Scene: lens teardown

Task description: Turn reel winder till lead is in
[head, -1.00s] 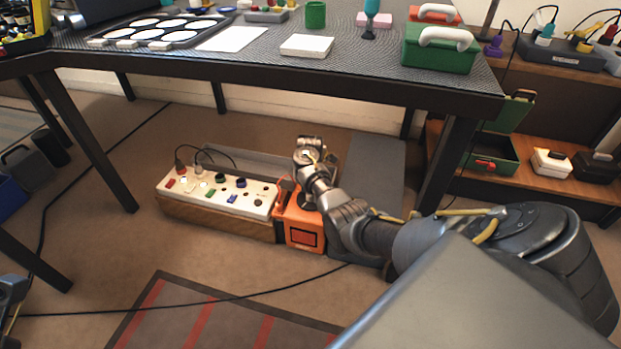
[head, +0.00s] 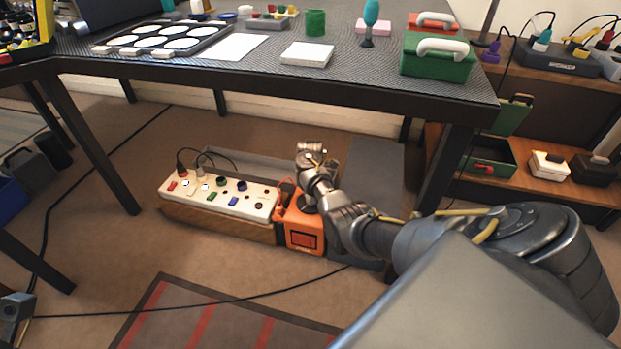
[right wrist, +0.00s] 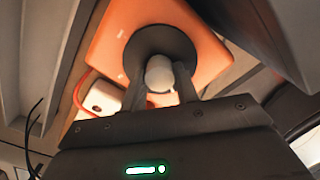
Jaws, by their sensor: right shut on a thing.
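The orange reel box (head: 304,236) stands on the floor under the table, at the right end of a white power strip (head: 222,201). My right arm reaches down over it, and my right gripper (head: 312,196) is at its top, mostly hidden by the arm. In the right wrist view the orange reel (right wrist: 108,45) fills the upper middle, with a dark round disc (right wrist: 150,42) on it. My right gripper (right wrist: 162,92) is shut on the pale round winder knob (right wrist: 160,73) in front of that disc. The lead is not clear; a red cord shows beside the reel.
The table (head: 400,98) stands above, with its right leg (head: 447,165) close to my right arm. A long black cable (head: 240,299) crosses the floor and the striped mat (head: 225,325). An open green case (head: 490,157) stands on the right shelf.

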